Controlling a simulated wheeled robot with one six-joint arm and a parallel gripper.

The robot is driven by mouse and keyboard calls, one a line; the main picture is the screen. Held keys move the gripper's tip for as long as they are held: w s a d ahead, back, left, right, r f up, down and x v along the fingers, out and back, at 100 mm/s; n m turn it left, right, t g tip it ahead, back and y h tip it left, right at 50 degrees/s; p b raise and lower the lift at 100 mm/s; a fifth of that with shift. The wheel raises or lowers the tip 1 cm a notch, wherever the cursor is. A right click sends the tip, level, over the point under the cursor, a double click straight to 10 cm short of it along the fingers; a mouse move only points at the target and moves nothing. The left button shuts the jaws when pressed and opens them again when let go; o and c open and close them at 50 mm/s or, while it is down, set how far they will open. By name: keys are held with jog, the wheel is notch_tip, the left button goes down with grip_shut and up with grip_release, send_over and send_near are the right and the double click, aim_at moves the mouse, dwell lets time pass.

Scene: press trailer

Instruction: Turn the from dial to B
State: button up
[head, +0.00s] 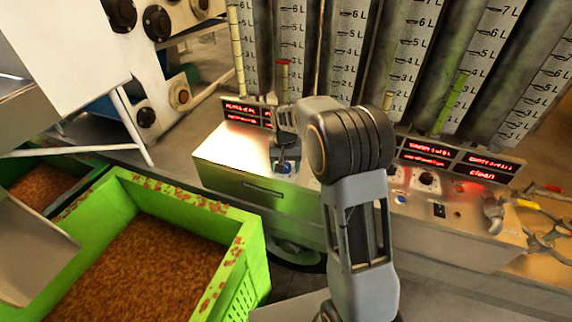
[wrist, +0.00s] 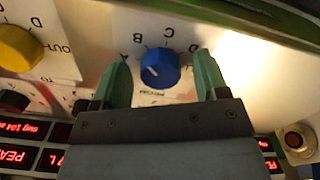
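The blue from dial (wrist: 160,69) sits on a white label plate in the wrist view, with letters A, B, C and D around its far side. A small white mark on its face lies left of centre; I cannot tell for sure which letter it points to. My gripper (wrist: 162,62) is open, with one green finger on each side of the dial and a visible gap to each. In the head view my gripper (head: 285,152) is over the console and the blue dial (head: 283,168) shows just below it, partly hidden.
A yellow dial (wrist: 18,48) is at the left of the wrist view. Red displays (head: 428,152) line the console back below tall measuring tubes (head: 344,50). Pliers (head: 494,212) lie at the right. A green crate (head: 254,262) of brown material stands in front on the left.

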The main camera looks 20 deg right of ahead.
jog(key=shift+r, duration=0.15)
notch_tip(320, 180, up, 14)
jog(key=shift+f, duration=0.2)
dwell(0.5)
jog(key=s+f+n+t+p, duration=0.2)
jog(key=s+t, duration=0.1)
jog(key=s, duration=2)
jog(key=shift+n+t, duration=0.3)
jog(key=shift+d, duration=0.1)
